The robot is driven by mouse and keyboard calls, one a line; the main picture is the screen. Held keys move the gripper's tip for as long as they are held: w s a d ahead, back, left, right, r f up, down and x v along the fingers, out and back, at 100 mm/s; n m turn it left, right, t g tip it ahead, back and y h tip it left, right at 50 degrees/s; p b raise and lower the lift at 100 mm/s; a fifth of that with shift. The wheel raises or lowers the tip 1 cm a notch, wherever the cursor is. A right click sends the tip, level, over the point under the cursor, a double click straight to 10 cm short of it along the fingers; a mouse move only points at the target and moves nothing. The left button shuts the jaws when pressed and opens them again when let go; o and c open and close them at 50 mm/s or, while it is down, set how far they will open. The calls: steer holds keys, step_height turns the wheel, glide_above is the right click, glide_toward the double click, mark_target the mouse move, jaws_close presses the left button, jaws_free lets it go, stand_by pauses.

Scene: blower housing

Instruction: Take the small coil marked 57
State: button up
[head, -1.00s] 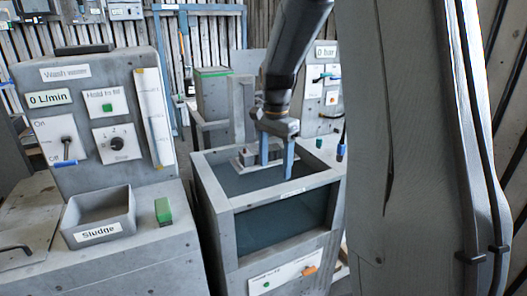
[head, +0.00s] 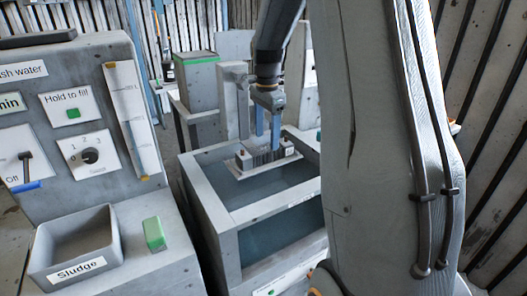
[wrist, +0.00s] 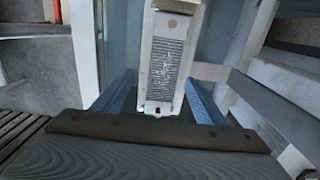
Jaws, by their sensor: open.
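A grey finned block (head: 265,157), which may be the small coil, sits in the open-topped tank (head: 215,212), near its back. No 57 can be read on it. In the wrist view the block (wrist: 168,55) is pale, with a finned middle and plain ends. My gripper (head: 268,138) is open, its two blue fingers pointing down at the block. In the wrist view the fingers lie on either side of the block's near end, with gaps showing. Whether the fingertips reach down to its level is unclear.
A wash-water panel (head: 85,100) with dials stands left. Below it are a box labelled Sludge (head: 80,240) and a green block (head: 154,234). A green-topped grey box (head: 195,82) stands behind the tank. My arm hides much of the right side.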

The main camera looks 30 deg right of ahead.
mark_target(265, 148)
steer(key=shift+w+a+f, duration=0.1)
steer(key=shift+a+f, duration=0.15)
steer(key=shift+f, duration=0.6)
steer(key=shift+w+d+f+p, duration=0.15)
steer(key=shift+f+p, duration=0.4)
steer(key=shift+f, duration=0.6)
steer(key=shift+w+f+p, duration=0.1)
steer(key=shift+f+p, duration=0.45)
steer(key=shift+f, duration=0.6)
steer(key=shift+c, duration=0.5)
steer(key=c, duration=1.4)
